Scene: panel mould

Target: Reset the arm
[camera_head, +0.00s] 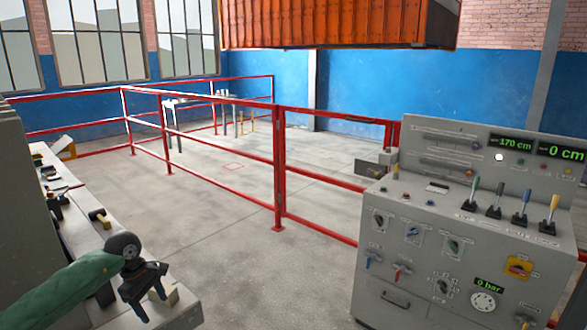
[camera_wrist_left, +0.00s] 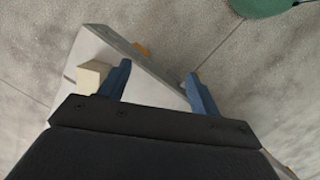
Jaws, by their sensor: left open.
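My left arm, in a green sleeve, comes in from the lower left of the head view. Its gripper (camera_head: 148,296) is over the near end of the grey workbench (camera_head: 185,312), with a small pale wooden block (camera_head: 172,297) beside it. In the left wrist view the two blue fingers (camera_wrist_left: 156,90) stand wide apart with nothing held between them. The bench corner (camera_wrist_left: 150,75) lies beyond the fingers, and the pale block (camera_wrist_left: 92,76) is just outside the left finger. My right gripper shows in neither view.
A grey control panel (camera_head: 440,225) with coloured levers stands at the right. Red railings (camera_head: 280,170) enclose the floor behind. An orange container (camera_head: 335,25) hangs at the top. Tools, including a mallet (camera_head: 99,216), lie along the left bench. The middle floor is clear.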

